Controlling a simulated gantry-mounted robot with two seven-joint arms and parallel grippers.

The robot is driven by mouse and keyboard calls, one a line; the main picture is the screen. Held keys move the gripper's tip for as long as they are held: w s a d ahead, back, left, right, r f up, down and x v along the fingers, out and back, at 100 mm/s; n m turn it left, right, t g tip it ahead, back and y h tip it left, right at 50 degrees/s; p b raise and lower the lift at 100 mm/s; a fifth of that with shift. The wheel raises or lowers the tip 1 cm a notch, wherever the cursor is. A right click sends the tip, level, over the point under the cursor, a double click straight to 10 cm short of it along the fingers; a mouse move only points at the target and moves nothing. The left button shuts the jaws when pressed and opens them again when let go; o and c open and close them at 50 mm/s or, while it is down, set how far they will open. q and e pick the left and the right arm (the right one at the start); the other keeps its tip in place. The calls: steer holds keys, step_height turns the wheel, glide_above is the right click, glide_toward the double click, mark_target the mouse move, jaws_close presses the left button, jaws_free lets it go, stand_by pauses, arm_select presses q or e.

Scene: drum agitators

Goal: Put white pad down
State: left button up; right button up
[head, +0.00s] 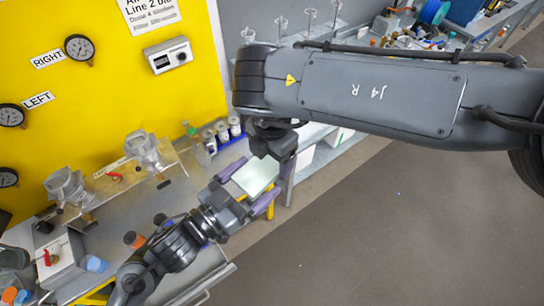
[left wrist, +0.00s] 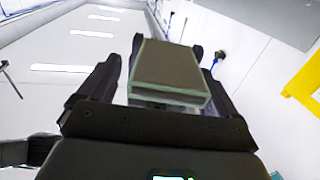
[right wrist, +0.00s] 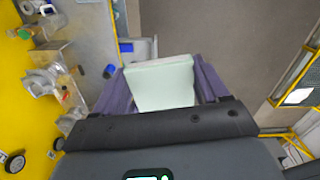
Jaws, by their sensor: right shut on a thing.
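The white pad (head: 255,177) is a pale green-white slab, held above the floor beside the bench in the head view. Purple fingers grip its two sides. In the right wrist view the pad (right wrist: 160,85) fills the space between the purple fingers of my right gripper (right wrist: 158,80), which is shut on it. In the left wrist view a slab (left wrist: 170,68) with a shaded brown face and pale green edges lies between the dark fingers of my left gripper (left wrist: 167,50). I cannot tell whether those fingers press on it, or whether it is the same pad.
The grey bench (head: 200,185) stands along the yellow panel (head: 50,110), with metal clamps (head: 143,150) and an orange-capped bottle (head: 134,240). Small jars (head: 222,130) stand at its far end. Clear floor (head: 390,235) lies to the right. My large arm link crosses the upper right.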

arm_select(q)
steer(key=shift+o, duration=1.1)
steer(key=shift+s+d, duration=0.1)
arm_select(e)
steer(key=shift+a, duration=0.15)
arm_select(q)
steer(key=shift+r, duration=0.1)
